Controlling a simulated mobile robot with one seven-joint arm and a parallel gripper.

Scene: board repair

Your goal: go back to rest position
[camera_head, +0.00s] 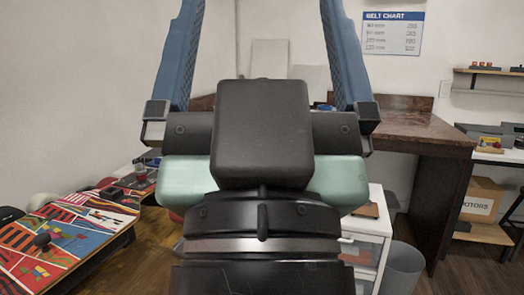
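My gripper (264,25) fills the middle of the view, close to the camera. Its two blue textured fingers stand far apart and run up out of the top of the picture, so their tips are cut off. Only the wall and some pale panels show between them, and I see nothing held. My black wrist and a dark block on it cover the centre and lower middle, hiding what lies behind.
A table with a colourful patterned top (70,240) stands at the left. A brown workbench (425,130) is behind at the right. A white drawer cabinet (368,240), a grey bin (402,270) and a shelf with a cardboard box (480,200) stand at the right. A belt chart (393,33) hangs on the wall.

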